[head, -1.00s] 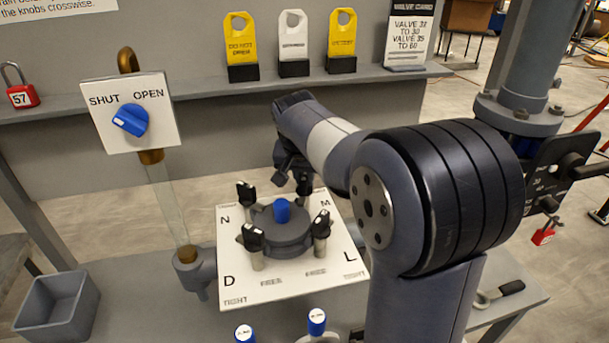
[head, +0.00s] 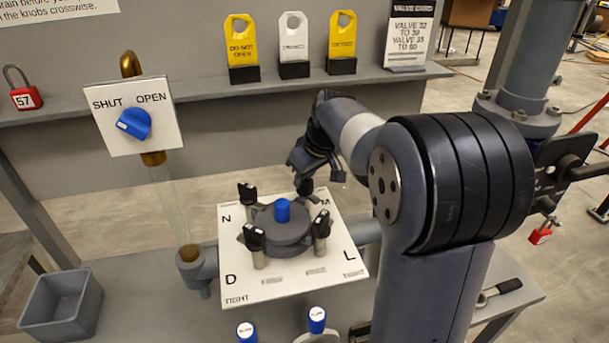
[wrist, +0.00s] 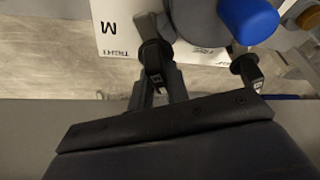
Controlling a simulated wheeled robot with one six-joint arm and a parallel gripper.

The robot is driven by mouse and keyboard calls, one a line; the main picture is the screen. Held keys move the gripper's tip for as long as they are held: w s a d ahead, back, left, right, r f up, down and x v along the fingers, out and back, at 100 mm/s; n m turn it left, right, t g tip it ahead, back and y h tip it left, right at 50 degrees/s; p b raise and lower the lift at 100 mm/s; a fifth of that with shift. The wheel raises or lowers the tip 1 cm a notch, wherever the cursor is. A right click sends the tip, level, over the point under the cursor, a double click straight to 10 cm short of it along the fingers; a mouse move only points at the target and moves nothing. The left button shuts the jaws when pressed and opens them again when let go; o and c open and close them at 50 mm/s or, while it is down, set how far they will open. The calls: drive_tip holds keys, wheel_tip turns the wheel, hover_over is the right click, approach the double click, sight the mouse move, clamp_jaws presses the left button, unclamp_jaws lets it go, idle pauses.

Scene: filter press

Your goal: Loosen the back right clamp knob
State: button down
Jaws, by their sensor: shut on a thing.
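The back right clamp knob is black, at the corner marked M of the white plate (head: 290,288). It shows in the wrist view (wrist: 153,52). My gripper (wrist: 158,88) is shut on this knob, one finger on either side. Three other black knobs stand at N (head: 247,192), D (head: 255,236) and L (head: 321,224). A blue cap (head: 283,210) tops the cover's middle.
A blue valve knob (head: 134,123) on a SHUT/OPEN sign stands at the left. Yellow and white tags (head: 293,40) stand on the shelf behind. Two blue-topped parts (head: 316,319) are in front of the plate. A grey bin (head: 62,302) is at the front left.

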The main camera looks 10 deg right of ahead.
drive_tip(key=shift+n+g+y, duration=0.3)
drive_tip(key=shift+n+y, duration=0.2)
drive_tip(key=shift+n, duration=1)
drive_tip(key=c, duration=1.4)
unclamp_jaws()
drive_tip(key=shift+o, duration=0.2)
drive_tip(key=v, duration=1)
drive_tip(key=shift+r, duration=0.4)
drive_tip(key=shift+d, duration=0.1)
